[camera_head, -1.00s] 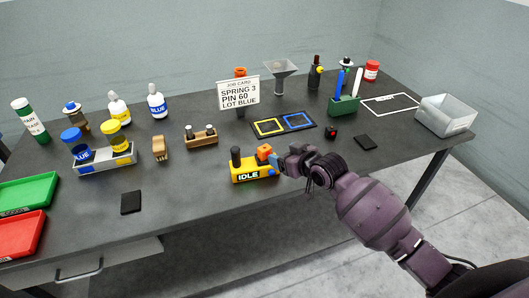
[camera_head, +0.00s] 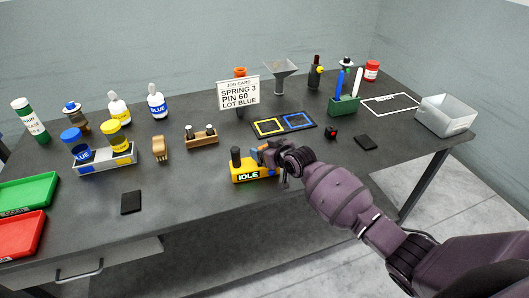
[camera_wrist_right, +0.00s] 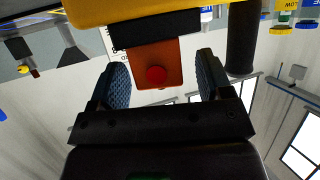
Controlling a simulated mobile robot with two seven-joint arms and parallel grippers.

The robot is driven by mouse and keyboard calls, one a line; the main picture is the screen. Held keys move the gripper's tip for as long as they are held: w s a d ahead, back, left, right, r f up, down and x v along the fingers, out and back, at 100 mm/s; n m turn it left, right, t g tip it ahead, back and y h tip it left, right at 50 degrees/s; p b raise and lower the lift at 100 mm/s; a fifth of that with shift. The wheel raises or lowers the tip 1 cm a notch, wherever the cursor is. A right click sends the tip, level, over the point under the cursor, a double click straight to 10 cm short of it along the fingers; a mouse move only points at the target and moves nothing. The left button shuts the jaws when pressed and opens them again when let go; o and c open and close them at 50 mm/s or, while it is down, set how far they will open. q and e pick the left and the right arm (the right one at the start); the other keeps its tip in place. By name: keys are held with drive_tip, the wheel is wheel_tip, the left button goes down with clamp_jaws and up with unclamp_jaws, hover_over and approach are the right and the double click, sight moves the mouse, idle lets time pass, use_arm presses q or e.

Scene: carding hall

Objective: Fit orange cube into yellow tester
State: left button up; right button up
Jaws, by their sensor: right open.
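The yellow tester (camera_head: 241,173) stands near the table's front edge, its label reading IDLE, with a black post (camera_head: 236,156) on its left. My right gripper (camera_head: 268,155) is at the tester's right end and largely covers the orange cube in the head view. In the right wrist view, the orange cube (camera_wrist_right: 152,52) with a red dot lies between the two open fingers of the right gripper (camera_wrist_right: 163,82). Gaps show on both sides of it. It adjoins a black part of the yellow tester (camera_wrist_right: 140,12); how deep it sits is hidden. My left gripper is out of view.
Behind the tester are a job card (camera_head: 238,93) and a black mat with yellow and blue squares (camera_head: 283,125). A small black block with a red top (camera_head: 331,134) and a black pad (camera_head: 365,142) lie to the right.

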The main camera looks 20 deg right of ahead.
drive_tip(key=shift+w+a+f, duration=0.1)
drive_tip(key=shift+w, duration=0.1)
drive_tip(key=c, duration=1.1)
